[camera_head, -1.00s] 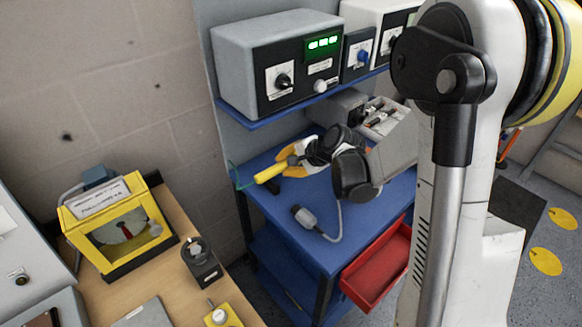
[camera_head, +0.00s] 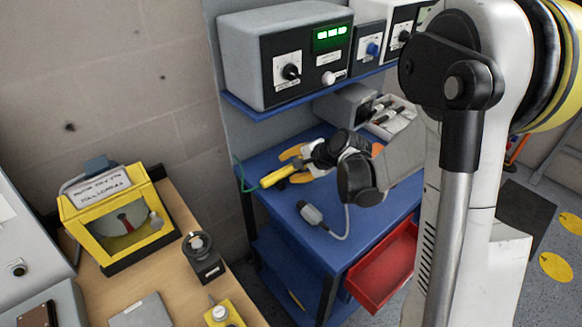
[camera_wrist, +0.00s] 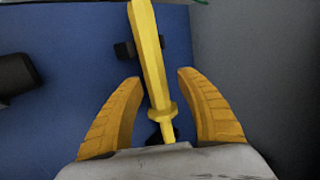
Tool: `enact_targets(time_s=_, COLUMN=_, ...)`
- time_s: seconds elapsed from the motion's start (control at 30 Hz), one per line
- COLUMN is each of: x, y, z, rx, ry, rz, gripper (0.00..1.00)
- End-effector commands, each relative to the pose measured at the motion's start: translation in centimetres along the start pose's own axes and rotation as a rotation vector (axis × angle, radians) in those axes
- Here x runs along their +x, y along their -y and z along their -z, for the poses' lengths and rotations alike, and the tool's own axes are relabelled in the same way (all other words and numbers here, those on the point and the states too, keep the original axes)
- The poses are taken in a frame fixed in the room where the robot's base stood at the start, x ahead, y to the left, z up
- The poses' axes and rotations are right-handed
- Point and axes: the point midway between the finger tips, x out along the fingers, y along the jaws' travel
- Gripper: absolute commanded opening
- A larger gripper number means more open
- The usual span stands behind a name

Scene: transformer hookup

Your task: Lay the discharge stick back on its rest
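The yellow discharge stick (camera_head: 278,178) is over the left end of the blue bench top (camera_head: 285,205), close to its edge. In the wrist view the stick (camera_wrist: 147,50) runs between my gripper's fingers, with a visible gap on each side. My gripper (camera_wrist: 160,95) is open around it; its orange fingers also show in the head view (camera_head: 296,166). A small dark support (camera_wrist: 125,50), apparently the rest, shows under the stick, and another dark piece (camera_wrist: 155,138) shows near the collar. The stick appears to lie on these; exact contact is hard to see.
A grey connector on a cable (camera_head: 311,213) lies on the bench in front of my gripper. A red drawer (camera_head: 384,268) stands open below. Grey instrument boxes (camera_head: 265,55) sit on the shelf above. A tray of tools (camera_head: 392,115) is behind.

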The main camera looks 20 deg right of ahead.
Motion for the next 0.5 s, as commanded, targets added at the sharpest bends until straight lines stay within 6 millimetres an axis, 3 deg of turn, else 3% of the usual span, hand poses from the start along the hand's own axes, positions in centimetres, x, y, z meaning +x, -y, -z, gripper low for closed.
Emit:
enact_targets(time_s=0.27, x=-1.1, y=0.0, z=0.0, rx=0.001, ry=-0.001, rz=0.000, gripper=0.44)
enact_targets(time_s=0.5, x=-5.9, y=-0.1, z=0.1, rx=0.002, ry=-0.002, rz=0.000, gripper=0.44)
